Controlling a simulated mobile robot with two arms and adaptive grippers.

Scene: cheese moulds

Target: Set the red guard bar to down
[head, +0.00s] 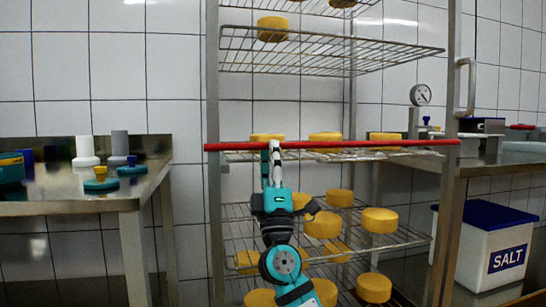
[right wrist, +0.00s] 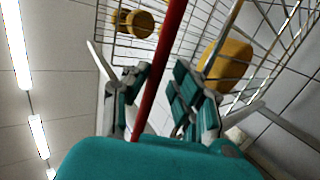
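The red guard bar (head: 350,144) lies level across the front of the wire rack, from the left post to the right post, at the height of a middle shelf. My right gripper (head: 270,150) is in front of the rack, pointing up at the bar left of its middle. In the right wrist view the bar (right wrist: 165,55) runs between the two spread fingers (right wrist: 163,75), with a gap on each side. The gripper is open. I cannot tell whether a finger touches the bar. My left gripper is not in view.
Yellow cheeses (head: 380,220) stand on the rack's wire shelves (head: 290,50) behind my arm. A steel table (head: 70,207) with moulds is at left. At right are a counter (head: 500,169) and a white salt bin (head: 470,250) with a blue lid.

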